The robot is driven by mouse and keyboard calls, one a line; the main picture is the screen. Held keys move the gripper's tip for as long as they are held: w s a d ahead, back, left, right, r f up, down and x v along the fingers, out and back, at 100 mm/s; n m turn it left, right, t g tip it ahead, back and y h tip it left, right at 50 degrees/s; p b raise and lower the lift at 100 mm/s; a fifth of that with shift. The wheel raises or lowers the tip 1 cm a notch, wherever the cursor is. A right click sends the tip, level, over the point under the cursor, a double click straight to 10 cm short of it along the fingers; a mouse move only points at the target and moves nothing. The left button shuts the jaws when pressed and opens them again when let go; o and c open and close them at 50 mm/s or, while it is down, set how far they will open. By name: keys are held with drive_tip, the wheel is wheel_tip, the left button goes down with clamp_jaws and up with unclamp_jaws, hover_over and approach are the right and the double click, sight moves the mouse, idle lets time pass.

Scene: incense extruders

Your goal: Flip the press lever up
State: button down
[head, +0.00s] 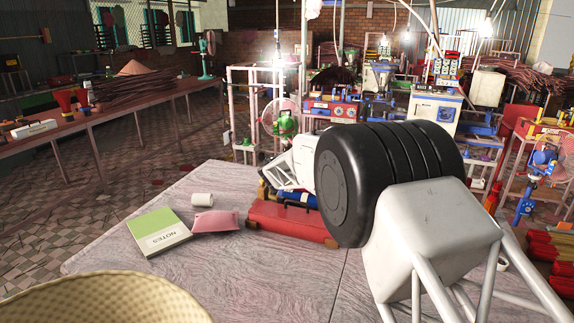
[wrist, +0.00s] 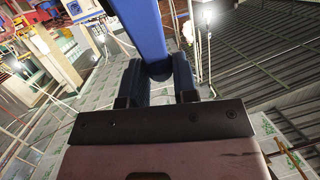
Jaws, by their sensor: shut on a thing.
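In the wrist view, a blue bar, the press lever (wrist: 143,32), runs down from the top edge, and its near end sits between the two dark fingers of my gripper (wrist: 158,76). The fingers are shut on it, one on each side. My arm hides the rest of the press, the lever and my fingertips in that view.
On the table (head: 240,283), left of the red body, are a pink pouch (head: 214,223), a white cylinder (head: 202,199) and a green-and-white notes book (head: 158,232). A woven basket (head: 100,300) fills the front left corner.

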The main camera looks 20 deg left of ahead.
drive_tip(key=shift+s+d+r+t, duration=0.1)
drive_tip(key=shift+s+r+t, duration=0.1)
drive_tip(key=shift+s+t, duration=0.4)
drive_tip(key=shift+s+r+t, duration=0.2)
drive_tip(key=shift+s+t, duration=0.4)
drive_tip(key=shift+s+r+n+t+y, duration=0.2)
drive_tip(key=shift+s+n+t+y, duration=0.15)
drive_tip(key=shift+s+t, duration=1.1)
drive_tip(key=c, duration=0.9)
unclamp_jaws()
drive_tip(key=shift+s, duration=0.1)
drive_tip(key=r+v, duration=0.2)
drive_tip(key=v, duration=1)
drive_tip(key=shift+s+r, duration=0.2)
drive_tip(key=shift+s, duration=0.5)
